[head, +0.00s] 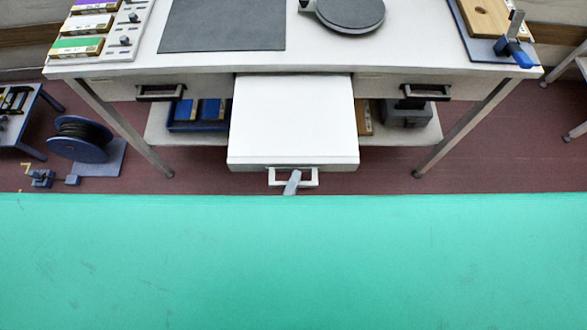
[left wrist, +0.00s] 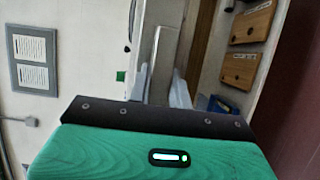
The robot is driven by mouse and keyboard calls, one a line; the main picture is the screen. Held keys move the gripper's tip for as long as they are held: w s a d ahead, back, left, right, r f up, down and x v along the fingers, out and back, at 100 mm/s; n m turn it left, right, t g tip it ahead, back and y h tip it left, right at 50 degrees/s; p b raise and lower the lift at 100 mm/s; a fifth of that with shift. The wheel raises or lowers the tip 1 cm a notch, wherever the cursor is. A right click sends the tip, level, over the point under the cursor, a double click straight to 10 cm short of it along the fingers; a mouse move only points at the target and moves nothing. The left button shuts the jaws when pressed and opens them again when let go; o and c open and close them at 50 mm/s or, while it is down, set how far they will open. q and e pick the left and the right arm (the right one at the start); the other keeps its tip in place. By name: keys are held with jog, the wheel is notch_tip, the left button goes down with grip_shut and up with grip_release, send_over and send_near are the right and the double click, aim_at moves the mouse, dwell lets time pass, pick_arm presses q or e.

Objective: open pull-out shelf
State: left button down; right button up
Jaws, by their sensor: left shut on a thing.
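The white pull-out shelf (head: 293,120) sticks out from under the middle of the workbench, toward me. Its white handle (head: 310,177) is on the front edge. My left gripper (head: 292,183) is at the handle, with only a grey finger part showing in the head view. In the left wrist view the two pale fingers (left wrist: 160,88) are on either side of a light grey bar and shut on it; the bar appears to be the handle. The exact contact is partly hidden. My right gripper is in neither view.
The workbench (head: 330,60) has dark-handled drawers left (head: 160,92) and right (head: 425,91) of the shelf. A lower shelf (head: 185,137) holds blue bins (head: 197,112). A cable reel (head: 80,138) stands on the floor at left.

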pick_arm(q)
jog(key=shift+s, duration=0.1)
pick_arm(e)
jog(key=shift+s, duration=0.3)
pick_arm(q)
jog(key=c, duration=1.3)
grip_release()
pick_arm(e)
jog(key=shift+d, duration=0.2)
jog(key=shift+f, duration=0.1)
pick_arm(q)
jog(key=b+v, duration=0.2)
jog(key=v, duration=1.1)
jog(key=shift+s+a+b, duration=0.1)
jog(key=shift+s+b, duration=0.2)
jog(key=shift+s, duration=0.05)
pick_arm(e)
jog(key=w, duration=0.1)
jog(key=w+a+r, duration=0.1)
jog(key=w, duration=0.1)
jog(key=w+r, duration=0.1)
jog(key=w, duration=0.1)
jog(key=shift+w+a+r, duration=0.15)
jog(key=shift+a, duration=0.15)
